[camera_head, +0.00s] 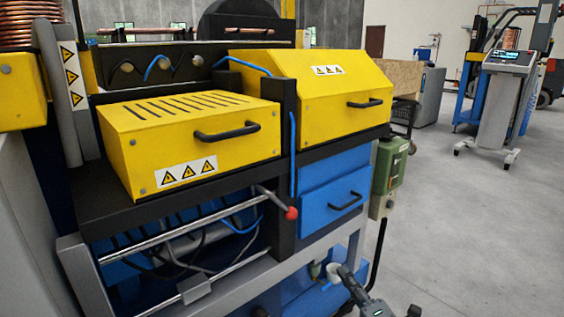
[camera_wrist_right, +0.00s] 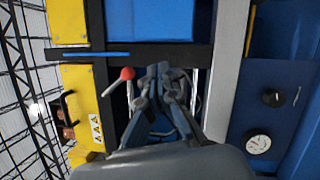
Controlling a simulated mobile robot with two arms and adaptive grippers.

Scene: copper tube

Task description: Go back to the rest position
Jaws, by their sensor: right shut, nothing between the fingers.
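My right gripper (camera_head: 341,270) shows at the bottom of the head view, low in front of the machine's blue lower part. It is shut and empty. In the right wrist view, its fingers (camera_wrist_right: 159,70) are together, with nothing between them. The lever's red knob (camera_head: 291,212) is up and to the left of this gripper in the head view. The knob also shows just left of the fingertips in the right wrist view (camera_wrist_right: 127,73), apart from them. My left gripper is in neither view.
The machine has yellow covers with black handles (camera_head: 227,132) and a blue drawer (camera_head: 333,194). A green box (camera_head: 390,165) is on its right side. A grey console (camera_head: 496,105) stands farther right. The grey floor (camera_head: 470,225) between is clear.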

